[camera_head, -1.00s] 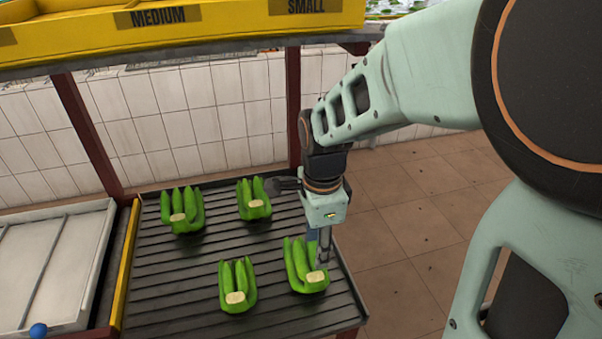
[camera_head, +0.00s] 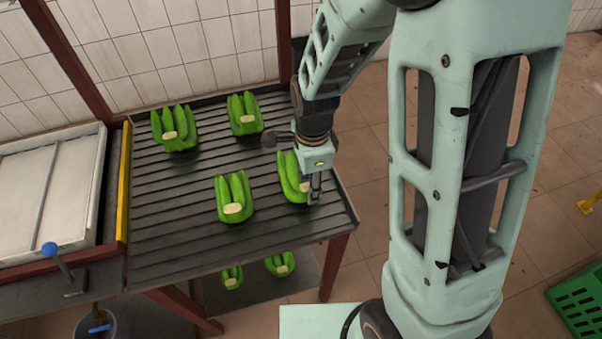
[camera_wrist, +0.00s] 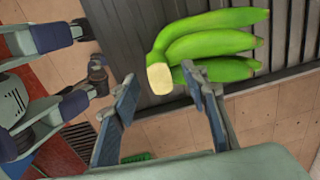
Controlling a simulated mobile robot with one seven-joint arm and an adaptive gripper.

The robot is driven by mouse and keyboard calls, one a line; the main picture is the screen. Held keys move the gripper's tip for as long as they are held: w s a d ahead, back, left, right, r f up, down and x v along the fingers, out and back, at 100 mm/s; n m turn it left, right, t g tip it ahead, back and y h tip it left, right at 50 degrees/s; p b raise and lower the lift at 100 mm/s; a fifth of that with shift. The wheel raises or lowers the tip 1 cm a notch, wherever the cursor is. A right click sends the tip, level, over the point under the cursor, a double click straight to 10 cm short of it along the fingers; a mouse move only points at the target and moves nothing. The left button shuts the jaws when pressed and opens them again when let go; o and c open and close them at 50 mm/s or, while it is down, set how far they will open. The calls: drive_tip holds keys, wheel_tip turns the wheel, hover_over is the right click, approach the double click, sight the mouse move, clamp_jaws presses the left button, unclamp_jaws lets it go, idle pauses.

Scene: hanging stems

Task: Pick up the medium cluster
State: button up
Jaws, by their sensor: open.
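Several green banana clusters with pale cut crowns lie on the slatted dark table. The front-right cluster (camera_head: 290,177) is at my gripper (camera_head: 315,193); it also shows in the wrist view (camera_wrist: 208,42). In the wrist view my gripper (camera_wrist: 160,84) is open, its two fingers apart on either side of the cluster's crown end. One finger overlaps the lower banana in the picture; I cannot tell if it touches. Other clusters lie at front middle (camera_head: 234,197), back left (camera_head: 175,129) and back middle (camera_head: 244,114). Which cluster is the medium one is not clear from size.
The slatted table (camera_head: 165,235) has free room at its front left. More green clusters (camera_head: 279,264) sit on a lower shelf. A white tray (camera_head: 45,195) stands at left, with a blue-knobbed lever (camera_head: 50,249). A green crate (camera_head: 578,303) is on the floor at right.

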drive_tip(key=shift+c, duration=0.6)
clamp_jaws()
drive_tip(key=shift+w+r, duration=0.1)
